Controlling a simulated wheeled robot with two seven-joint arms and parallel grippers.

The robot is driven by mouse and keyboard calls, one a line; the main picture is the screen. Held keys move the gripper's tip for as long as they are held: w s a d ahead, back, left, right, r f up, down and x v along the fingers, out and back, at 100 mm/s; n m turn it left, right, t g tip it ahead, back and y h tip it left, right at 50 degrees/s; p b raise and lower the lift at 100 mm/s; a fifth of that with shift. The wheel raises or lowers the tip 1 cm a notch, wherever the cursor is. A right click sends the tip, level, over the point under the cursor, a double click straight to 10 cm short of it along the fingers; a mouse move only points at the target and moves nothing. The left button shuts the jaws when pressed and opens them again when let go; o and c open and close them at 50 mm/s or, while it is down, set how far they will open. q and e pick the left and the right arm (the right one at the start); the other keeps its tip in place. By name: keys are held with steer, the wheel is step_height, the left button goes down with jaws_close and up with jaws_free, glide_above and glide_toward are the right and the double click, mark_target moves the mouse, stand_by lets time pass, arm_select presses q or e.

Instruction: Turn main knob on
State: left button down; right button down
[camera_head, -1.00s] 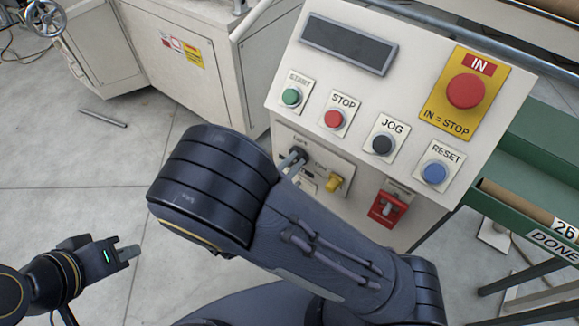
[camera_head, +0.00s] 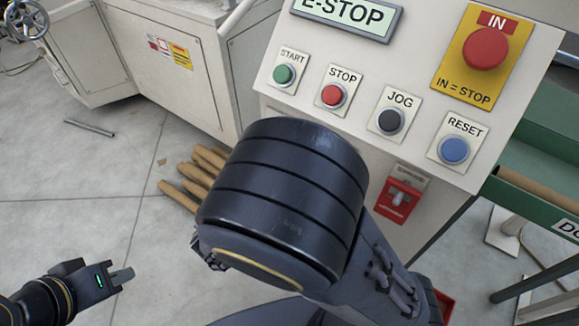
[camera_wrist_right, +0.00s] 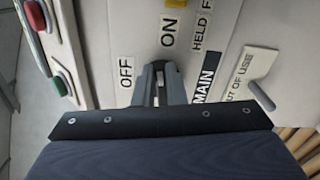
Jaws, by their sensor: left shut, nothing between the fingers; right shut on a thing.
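My right gripper (camera_wrist_right: 159,78) is shut on the main knob at the control panel, in the right wrist view. The knob is mostly hidden between the fingers, so its exact angle cannot be told. An OFF label (camera_wrist_right: 126,71), an ON label (camera_wrist_right: 168,31) and a MAIN label (camera_wrist_right: 206,77) surround the fingers. In the head view my right arm covers the knob and this gripper. The display (camera_head: 346,12) above reads E-STOP. My left gripper (camera_head: 122,276) is shut and empty, low at the left, away from the panel.
Start (camera_head: 283,74), stop (camera_head: 332,95), jog (camera_head: 391,121) and reset (camera_head: 453,149) buttons line the panel below a large red stop button (camera_head: 485,48). A red switch (camera_head: 398,201) sits lower. Brown rolls (camera_head: 187,186) lie on the floor. A green rack (camera_head: 535,150) stands right.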

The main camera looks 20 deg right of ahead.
steer(key=shift+f+m+b, duration=0.3)
steer(key=shift+m+b, duration=0.55)
steer(key=shift+m, duration=0.25)
steer(key=c, duration=1.5)
jaws_free()
steer(key=v, duration=0.8)
steer(key=shift+p, duration=0.35)
